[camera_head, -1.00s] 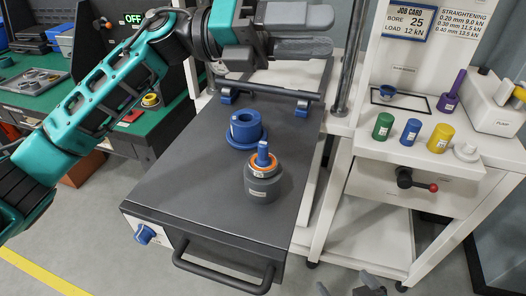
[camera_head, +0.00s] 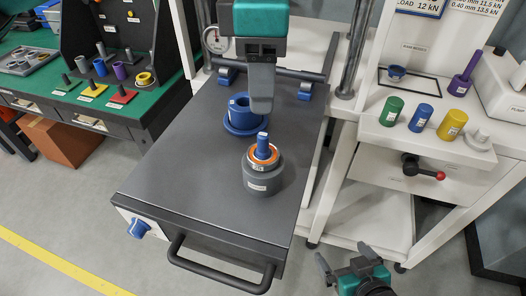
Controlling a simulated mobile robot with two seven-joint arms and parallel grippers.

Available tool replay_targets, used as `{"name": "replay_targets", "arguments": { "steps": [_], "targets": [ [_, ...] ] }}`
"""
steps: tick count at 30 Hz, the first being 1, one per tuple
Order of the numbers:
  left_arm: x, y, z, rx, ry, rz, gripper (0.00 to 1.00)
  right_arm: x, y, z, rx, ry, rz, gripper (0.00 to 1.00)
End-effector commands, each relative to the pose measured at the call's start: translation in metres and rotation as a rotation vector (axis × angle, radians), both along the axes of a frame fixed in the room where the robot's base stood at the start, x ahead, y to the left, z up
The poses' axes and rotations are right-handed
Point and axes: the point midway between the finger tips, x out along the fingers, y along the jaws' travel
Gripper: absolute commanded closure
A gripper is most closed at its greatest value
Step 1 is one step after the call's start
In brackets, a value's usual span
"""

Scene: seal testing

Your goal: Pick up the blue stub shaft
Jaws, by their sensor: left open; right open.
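A blue shaft (camera_head: 263,144) stands upright in a dark grey round housing (camera_head: 262,182) with an orange ring around the shaft's base. My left gripper (camera_head: 262,98) points down just above and behind the shaft's top. Its fingers line up one behind the other from this view, and nothing shows held in it. I cannot tell the exact gap between fingertips and shaft. My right gripper (camera_head: 346,264) is open and empty, low at the bottom, right of the bench. A plain blue cylinder (camera_head: 420,117) stands on the white shelf at right.
A blue flanged ring (camera_head: 242,120) sits on the dark bench top (camera_head: 180,185) behind the housing, partly behind my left gripper. Green (camera_head: 391,111), yellow (camera_head: 452,124) and purple (camera_head: 462,84) pieces stand at right. A green table (camera_head: 85,92) with coloured pegs is at left.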

Motion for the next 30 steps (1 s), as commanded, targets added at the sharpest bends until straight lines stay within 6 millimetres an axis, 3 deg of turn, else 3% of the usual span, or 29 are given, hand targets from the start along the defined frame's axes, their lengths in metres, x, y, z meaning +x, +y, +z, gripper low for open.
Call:
{"name": "replay_targets", "arguments": {
  "steps": [3,10,19,28,30],
  "targets": [
    [-0.001,0.000,-0.019,-0.001,0.003,-0.001,0.52,0.000,0.000,0.001,0.000,0.000,0.000,0.00],
    [-0.002,0.000,-0.036,-0.002,0.003,-0.001,0.52,0.000,0.000,0.002,0.000,0.000,0.000,0.00],
    [-0.008,0.001,-0.077,-0.003,0.003,0.001,0.52,0.000,0.000,0.007,0.000,0.000,0.000,0.00],
    [-0.008,0.000,-0.082,-0.004,0.001,0.000,0.52,0.000,0.000,0.007,0.000,-0.001,0.000,0.00],
    [-0.008,0.000,-0.082,-0.004,0.001,0.000,0.58,0.000,0.000,0.007,0.000,-0.001,0.000,0.00]
  ]
}}
